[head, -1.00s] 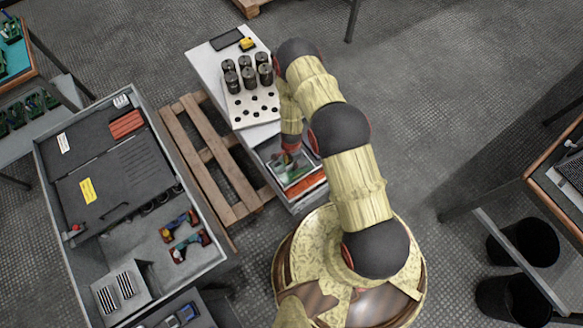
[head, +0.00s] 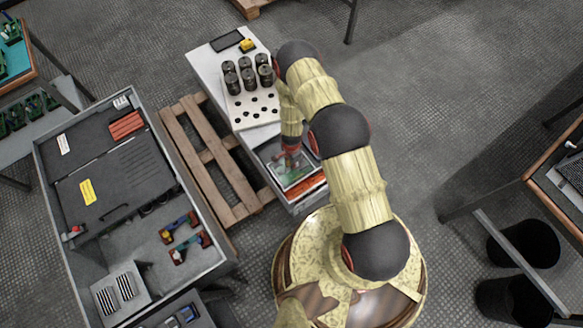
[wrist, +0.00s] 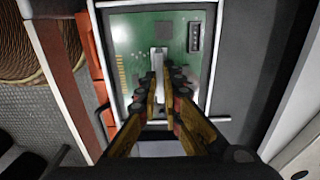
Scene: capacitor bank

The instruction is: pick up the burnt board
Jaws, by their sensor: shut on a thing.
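A green circuit board (wrist: 135,38) with dark chips and a row of gold contacts lies within a grey-rimmed bay at the top of the wrist view. In the head view the board (head: 297,174) shows partly below my gripper, in the near end of the white bench. My gripper (wrist: 159,83) reaches down over the board, its two fingers closed on an upright pale grey piece on the board's face. In the head view my gripper (head: 290,155) is partly hidden by my arm. No burn mark is clear at this size.
A white bench (head: 205,62) carries a perforated plate (head: 243,110) with several dark capacitors (head: 248,78). Orange-red strips (head: 310,188) lie beside the board. A wooden pallet (head: 222,170) and a grey tool cabinet (head: 60,190) stand left.

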